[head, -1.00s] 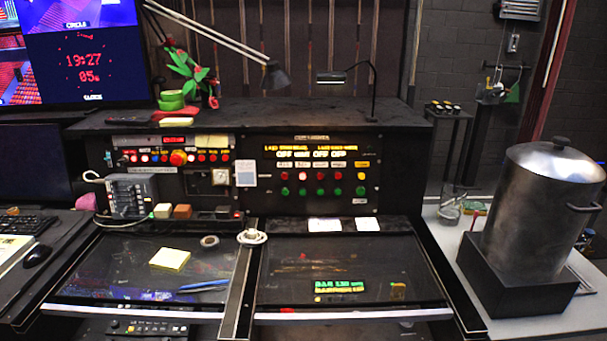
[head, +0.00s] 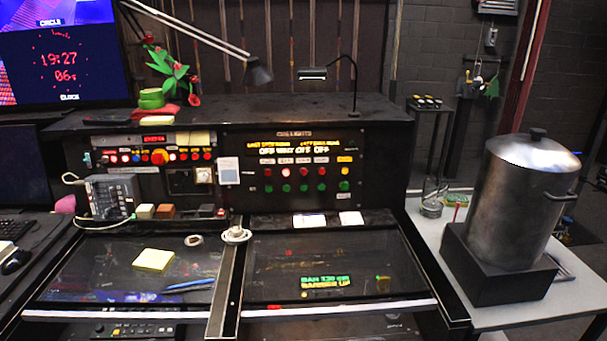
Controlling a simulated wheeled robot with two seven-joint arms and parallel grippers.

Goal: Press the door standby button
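The cue lights panel (head: 292,166) stands at the back of the desk. The button labels are too small to read, so I cannot tell which one is door standby. Neither of my grippers is in view.
A lamp (head: 314,73) stands above the panel and another lamp arm reaches in from upper left. A grey box with cables (head: 109,196) sits before the left panel.

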